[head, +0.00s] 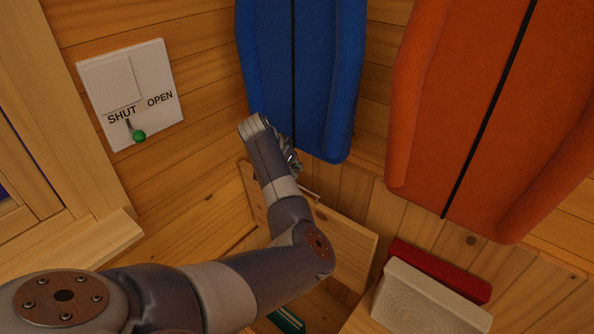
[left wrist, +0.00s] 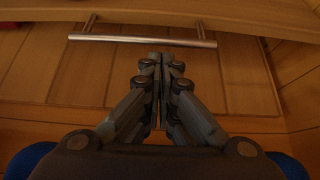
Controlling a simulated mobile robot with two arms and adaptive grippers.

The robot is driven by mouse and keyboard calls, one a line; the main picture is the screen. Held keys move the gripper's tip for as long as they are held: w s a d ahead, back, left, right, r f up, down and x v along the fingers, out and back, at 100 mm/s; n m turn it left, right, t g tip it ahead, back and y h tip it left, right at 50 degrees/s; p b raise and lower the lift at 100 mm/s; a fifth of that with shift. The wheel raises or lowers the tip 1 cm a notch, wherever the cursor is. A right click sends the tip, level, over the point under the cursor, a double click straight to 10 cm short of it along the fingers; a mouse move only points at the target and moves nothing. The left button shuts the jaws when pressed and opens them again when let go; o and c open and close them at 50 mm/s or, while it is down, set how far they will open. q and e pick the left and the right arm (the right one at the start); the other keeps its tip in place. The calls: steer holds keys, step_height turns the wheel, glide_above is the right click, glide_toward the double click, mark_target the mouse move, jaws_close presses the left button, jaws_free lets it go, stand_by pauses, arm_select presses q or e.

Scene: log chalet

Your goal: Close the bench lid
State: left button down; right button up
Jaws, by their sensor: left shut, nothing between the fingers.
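The bench lid (head: 352,247) is a light wooden panel standing raised and tilted in the corner, below the hanging blue item in the head view. A metal bar handle (left wrist: 140,40) on it crosses the upper part of the left wrist view; only a small piece shows in the head view. My left gripper (left wrist: 160,58) is shut and empty, its fingertips close to the bar in that picture. I cannot tell whether they touch it. In the head view the left gripper (head: 294,163) is partly hidden by my own arm, which also covers part of the lid. My right gripper is not in view.
A blue padded item (head: 300,75) and an orange one (head: 460,110) hang above. A red block (head: 440,270) and a cream block (head: 430,300) sit at lower right. A green thing (head: 287,319) lies low down. A wall plate (head: 130,95) reads SHUT and OPEN, with a green-knobbed lever (head: 138,135).

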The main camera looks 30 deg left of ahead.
arm_select(q)
steer(key=shift+x, duration=1.35)
steer(key=shift+s+a+f, duration=0.1)
steer(key=shift+s, duration=0.05)
